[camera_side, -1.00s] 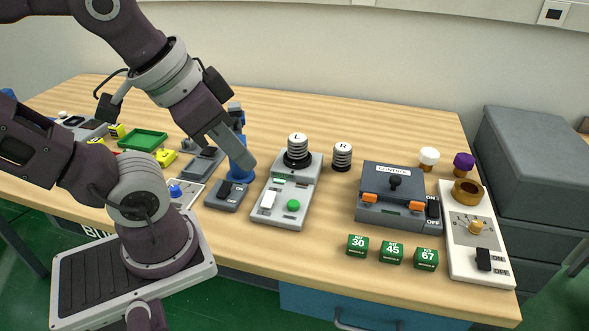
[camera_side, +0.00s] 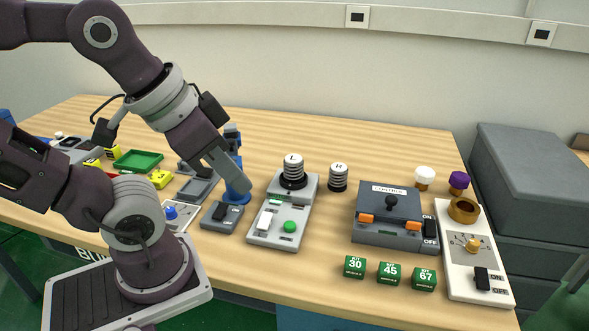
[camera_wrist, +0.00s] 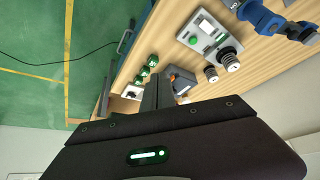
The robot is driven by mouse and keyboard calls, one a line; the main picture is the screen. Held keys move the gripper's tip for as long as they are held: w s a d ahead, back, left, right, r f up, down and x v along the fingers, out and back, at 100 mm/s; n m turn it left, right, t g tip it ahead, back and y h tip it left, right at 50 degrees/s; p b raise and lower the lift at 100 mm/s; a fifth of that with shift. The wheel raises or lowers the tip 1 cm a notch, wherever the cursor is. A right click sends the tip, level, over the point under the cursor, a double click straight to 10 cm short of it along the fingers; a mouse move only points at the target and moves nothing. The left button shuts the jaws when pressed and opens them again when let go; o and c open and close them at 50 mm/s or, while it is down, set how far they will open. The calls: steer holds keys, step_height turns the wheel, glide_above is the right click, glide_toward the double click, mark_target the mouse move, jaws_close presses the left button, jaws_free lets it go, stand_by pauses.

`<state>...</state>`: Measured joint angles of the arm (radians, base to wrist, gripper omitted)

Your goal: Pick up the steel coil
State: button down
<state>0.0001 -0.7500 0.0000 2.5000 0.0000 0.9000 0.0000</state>
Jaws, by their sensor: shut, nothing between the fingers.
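Two silver-and-dark ribbed cylinders with white tops look like the coils. The one marked L (camera_side: 293,172) sits upright on a black round base at the back of a grey device (camera_side: 265,230). The one marked R (camera_side: 338,178) stands upright on the table to its right. In the wrist view the L coil (camera_wrist: 230,62) and R coil (camera_wrist: 211,75) also show. My gripper (camera_side: 240,186) is shut and empty, above the table to the left of both coils and apart from them. In the wrist view its fingers (camera_wrist: 157,92) are together.
A blue device (camera_side: 233,170) stands close by my gripper in the picture. A dark grey box with orange clips (camera_side: 385,230), green kit blocks (camera_side: 390,273) and a white dial panel (camera_side: 468,285) are to the right. The table behind the coils is clear.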

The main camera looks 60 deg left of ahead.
steer(key=c, duration=2.1)
jaws_free()
steer(key=o, duration=1.6)
steer(key=t+y, duration=0.3)
steer(key=t, duration=0.1)
glide_above(287, 160)
steer(key=d, duration=0.3)
step_height(287, 160, down, 12)
steer(key=a+f+t, duration=0.1)
steer(key=f, duration=0.1)
steer(key=s+f+t+h, duration=0.1)
steer(key=f, duration=0.1)
steer(key=a+f+t, duration=0.1)
steer(key=f, duration=0.1)
steer(key=shift+s+a+f+n+h, duration=0.15)
steer(key=shift+a+n+h, duration=0.15)
steer(key=shift+a, duration=0.05)
steer(key=shift+s+f+t, duration=0.15)
steer(key=shift+t, duration=0.25)
steer(key=x, duration=0.7)
steer(key=shift+d+f, duration=0.1)
steer(key=shift+f, duration=0.15)
